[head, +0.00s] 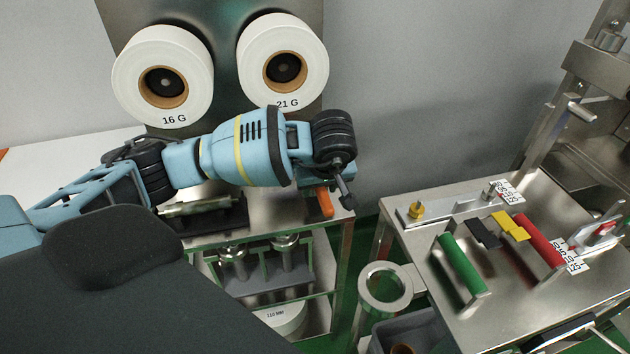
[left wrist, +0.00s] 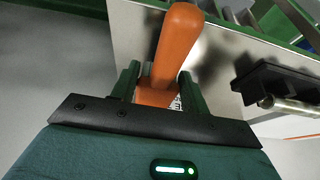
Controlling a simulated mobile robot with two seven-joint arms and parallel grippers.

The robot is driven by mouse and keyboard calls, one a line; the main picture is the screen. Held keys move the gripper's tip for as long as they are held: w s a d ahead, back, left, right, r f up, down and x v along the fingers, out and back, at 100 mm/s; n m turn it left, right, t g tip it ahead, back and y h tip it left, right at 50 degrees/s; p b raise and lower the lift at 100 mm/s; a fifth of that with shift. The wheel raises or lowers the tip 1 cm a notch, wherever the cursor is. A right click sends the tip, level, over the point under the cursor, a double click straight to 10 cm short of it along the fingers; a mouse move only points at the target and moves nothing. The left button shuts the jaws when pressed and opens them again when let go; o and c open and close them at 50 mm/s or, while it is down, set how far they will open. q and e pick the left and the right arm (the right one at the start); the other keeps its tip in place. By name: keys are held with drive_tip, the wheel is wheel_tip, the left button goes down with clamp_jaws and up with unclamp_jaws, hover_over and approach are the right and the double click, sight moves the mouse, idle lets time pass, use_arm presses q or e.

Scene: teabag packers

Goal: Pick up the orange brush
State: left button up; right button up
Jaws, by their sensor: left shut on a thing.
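The orange brush (head: 325,201) shows in the head view as a short orange handle just below my left gripper (head: 325,188), near the right edge of the steel machine top. In the left wrist view the orange brush (left wrist: 177,45) stands between the two green fingers of my left gripper (left wrist: 158,85). The fingers are shut on it. Its lower part is hidden by the gripper's dark edge, and my left wrist hides part of it in the head view. My right gripper is not in view.
Two white paper rolls (head: 163,78) hang behind my left arm. A steel table (head: 520,290) at the right carries a green handle (head: 461,264), a red handle (head: 539,241) and yellow and black pieces. A grey bin (head: 410,332) stands low between machine and table.

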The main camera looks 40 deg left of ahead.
sight(329, 209)
use_arm(q)
drive_tip(key=s+d+r, duration=0.1)
drive_tip(key=s+d, duration=0.1)
drive_tip(key=s+d+r, duration=0.1)
drive_tip(key=d+r, duration=0.1)
drive_tip(key=s+d+r, duration=0.1)
drive_tip(key=s+d, duration=0.1)
drive_tip(key=shift+s+d+r, duration=0.3)
drive_tip(key=shift+s+d, duration=0.05)
drive_tip(key=o, duration=0.5)
drive_tip(key=c, duration=0.3)
drive_tip(key=shift+a, duration=0.1)
drive_tip(key=shift+c, duration=0.2)
